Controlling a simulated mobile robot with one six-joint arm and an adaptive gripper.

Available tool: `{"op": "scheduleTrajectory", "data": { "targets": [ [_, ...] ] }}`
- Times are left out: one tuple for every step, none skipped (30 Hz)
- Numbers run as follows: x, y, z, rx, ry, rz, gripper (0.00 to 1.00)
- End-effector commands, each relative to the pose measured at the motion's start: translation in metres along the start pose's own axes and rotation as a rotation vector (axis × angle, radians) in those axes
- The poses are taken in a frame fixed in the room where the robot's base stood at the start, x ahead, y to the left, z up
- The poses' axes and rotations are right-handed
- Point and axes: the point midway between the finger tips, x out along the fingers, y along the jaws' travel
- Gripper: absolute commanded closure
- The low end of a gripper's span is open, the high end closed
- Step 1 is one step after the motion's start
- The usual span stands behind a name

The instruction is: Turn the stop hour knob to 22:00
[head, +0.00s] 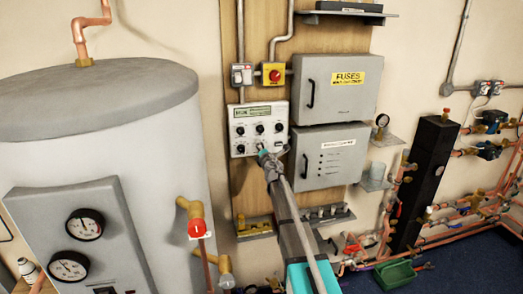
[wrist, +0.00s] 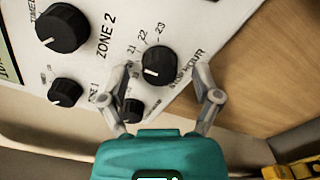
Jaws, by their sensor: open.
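The stop hour knob (wrist: 159,63) is a round black knob on a white control panel in the wrist view. The printed numbers 21, 22 and 23 stand beside it, and the STOP HOUR label runs along its right side. My gripper (wrist: 167,75) is open, one grey fingertip on each side of the knob, with gaps showing. In the head view the control panel (head: 242,107) hangs on a wooden board, and my gripper (head: 265,156) is at its lower edge, covering part of it.
Other black knobs sit close by: a large one (wrist: 62,28), a small one (wrist: 65,92) and one partly hidden by my left finger (wrist: 131,111). A grey fuse box (head: 345,100) and a second grey box (head: 350,165) stand right of the panel; a tank (head: 130,140) stands left.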

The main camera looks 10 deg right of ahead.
Motion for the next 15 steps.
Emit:
{"op": "scheduleTrajectory", "data": {
  "targets": [
    [0.0001,0.0000,0.0000,0.000,0.000,0.000,0.19],
    [0.0000,0.0000,0.0000,0.000,0.000,0.000,0.19],
    [-0.0001,0.0000,-0.0001,0.000,0.000,0.000,0.19],
    [-0.0001,0.0000,0.0000,0.000,0.000,0.000,0.19],
    [-0.0001,0.0000,0.0000,0.000,0.000,0.000,0.19],
    [-0.0002,0.0000,0.0000,0.000,0.000,0.000,0.19],
    [-0.0002,0.0000,0.0000,0.000,0.000,0.000,0.24],
    [-0.0002,0.0000,0.0000,0.000,0.000,0.000,0.30],
    [-0.0002,0.0000,0.0000,0.000,0.000,0.000,0.37],
    [-0.0002,0.0000,0.0000,0.000,0.000,0.000,0.43],
    [-0.0002,0.0000,0.0000,0.000,0.000,0.000,0.49],
    [-0.0002,0.0000,0.0000,0.000,0.000,0.000,0.56],
    [-0.0002,0.0000,0.0000,0.000,0.000,0.000,0.62],
    [-0.0003,-0.0001,0.0001,0.000,0.000,0.000,0.67],
    [-0.0003,-0.0001,0.0001,0.000,0.000,0.000,0.75]
  ]
}}
